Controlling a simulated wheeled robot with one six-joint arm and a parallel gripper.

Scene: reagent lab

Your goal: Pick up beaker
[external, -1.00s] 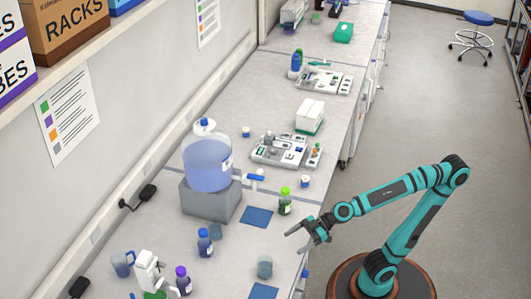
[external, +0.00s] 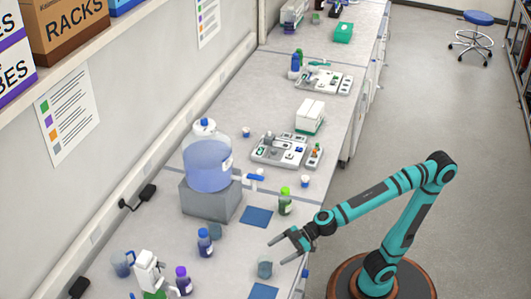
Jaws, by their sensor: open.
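A small grey-blue beaker (external: 265,267) stands upright on the bench near its front edge. A second, similar grey-blue vessel (external: 215,231) stands farther back, beside a blue bottle; I cannot tell which of the two the task names. My gripper (external: 279,249) is open and empty over the front edge of the bench. In the picture it is just above and to the right of the nearer beaker, with no visible contact.
A green-capped bottle (external: 285,203) stands behind my gripper. A blue-capped bottle (external: 205,242) and a purple-capped bottle (external: 183,280) stand to the left. Flat blue mats (external: 257,216) lie on the bench. A large carboy (external: 207,165) sits on a grey block (external: 209,202).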

